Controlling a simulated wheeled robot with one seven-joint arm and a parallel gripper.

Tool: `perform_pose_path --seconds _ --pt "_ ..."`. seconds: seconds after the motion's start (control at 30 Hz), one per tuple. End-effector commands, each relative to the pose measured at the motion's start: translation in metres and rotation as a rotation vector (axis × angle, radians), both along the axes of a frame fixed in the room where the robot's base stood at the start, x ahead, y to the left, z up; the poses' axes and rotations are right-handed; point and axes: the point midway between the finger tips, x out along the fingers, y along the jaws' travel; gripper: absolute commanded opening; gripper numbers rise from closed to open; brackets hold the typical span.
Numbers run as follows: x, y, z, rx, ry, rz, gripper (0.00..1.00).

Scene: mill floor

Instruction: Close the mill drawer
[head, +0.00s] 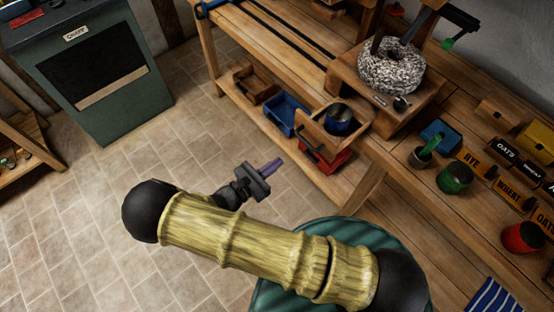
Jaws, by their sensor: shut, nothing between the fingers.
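The mill has a round speckled grey stone (391,68) on a wooden base (372,92) at the upper right of the head view. A wooden drawer (318,134) with a dark handle (309,148) stands pulled out at the table's front edge, below and left of the mill base. A dark blue cup (338,122) shows in the drawer. My gripper (274,165) has purple fingers that are shut and empty. In the picture it is left of and below the drawer front, apart from it.
A red bin (335,164), a blue bin (286,114) and a wooden bin (254,84) sit on the lower shelf. A green cup (454,178) and labelled wooden blocks are on the table at right. A dark green stove (85,75) stands at upper left. The tiled floor between is clear.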

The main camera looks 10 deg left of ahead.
Motion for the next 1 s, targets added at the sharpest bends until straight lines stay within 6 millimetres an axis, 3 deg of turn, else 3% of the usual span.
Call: perform_pose_path --seconds 0.6,1.0 --pt "0.083 -0.065 0.004 -0.001 0.001 -0.002 0.00" --pt "0.093 -0.073 0.000 0.001 0.001 0.000 0.00"
